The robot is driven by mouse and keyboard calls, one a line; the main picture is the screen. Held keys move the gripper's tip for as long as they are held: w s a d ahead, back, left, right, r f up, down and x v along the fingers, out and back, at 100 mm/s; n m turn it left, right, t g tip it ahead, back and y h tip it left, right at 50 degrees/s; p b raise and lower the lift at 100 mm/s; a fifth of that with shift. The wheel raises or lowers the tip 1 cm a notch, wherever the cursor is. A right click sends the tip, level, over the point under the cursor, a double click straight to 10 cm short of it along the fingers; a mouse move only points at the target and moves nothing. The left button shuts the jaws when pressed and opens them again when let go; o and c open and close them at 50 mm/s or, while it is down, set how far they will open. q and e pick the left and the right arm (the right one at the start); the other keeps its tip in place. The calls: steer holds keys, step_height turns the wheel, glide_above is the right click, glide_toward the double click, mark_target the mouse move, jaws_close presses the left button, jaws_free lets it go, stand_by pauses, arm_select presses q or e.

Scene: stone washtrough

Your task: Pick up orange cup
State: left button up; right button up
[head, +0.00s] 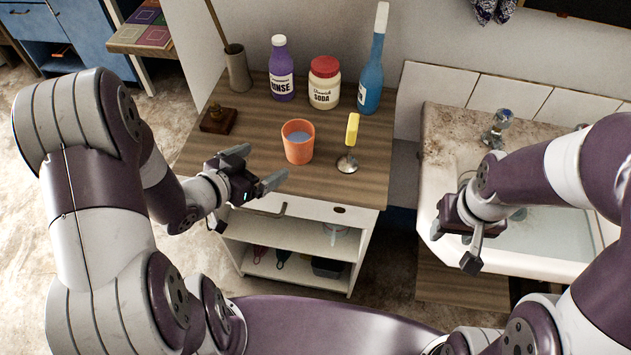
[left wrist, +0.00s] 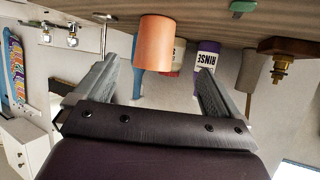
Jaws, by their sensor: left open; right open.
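The orange cup (head: 298,148) stands upright on the wooden top of the cabinet, with something bluish inside it. It also shows in the left wrist view (left wrist: 154,42), upside down, between and beyond the fingertips. My left gripper (head: 262,166) is open and empty, just left of and nearer than the cup, apart from it. In the left wrist view its two fingers (left wrist: 165,72) are spread. My right gripper (head: 470,240) is over the edge of the stone trough at the right, far from the cup, and looks empty.
A yellow-handled tool (head: 351,135) stands close right of the cup. Behind are a purple rinse bottle (head: 281,72), a soda jar (head: 324,85) and a blue bottle (head: 372,75). A wooden stamp-like block (head: 217,118) sits left. The trough (head: 455,135) lies right.

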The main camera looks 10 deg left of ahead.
mark_target(290, 149)
arm_select(q)
steer(key=shift+w+d+f+h, duration=0.15)
steer(key=shift+w+d+f, duration=0.2)
steer(key=shift+d, duration=0.25)
steer(key=shift+w+d+f+h, duration=0.15)
steer(key=shift+w+d+f, duration=0.1)
steer(key=shift+w+d, duration=0.25)
steer(key=x, duration=0.6)
steer(key=a+x, duration=0.1)
steer(key=x, duration=0.3)
steer(key=shift+w+d+b, duration=0.1)
steer(key=shift+w+b, duration=0.2)
steer(key=shift+b, duration=0.05)
steer(key=shift+s+r, duration=0.1)
steer(key=shift+c, duration=0.3)
steer(key=c, duration=1.1)
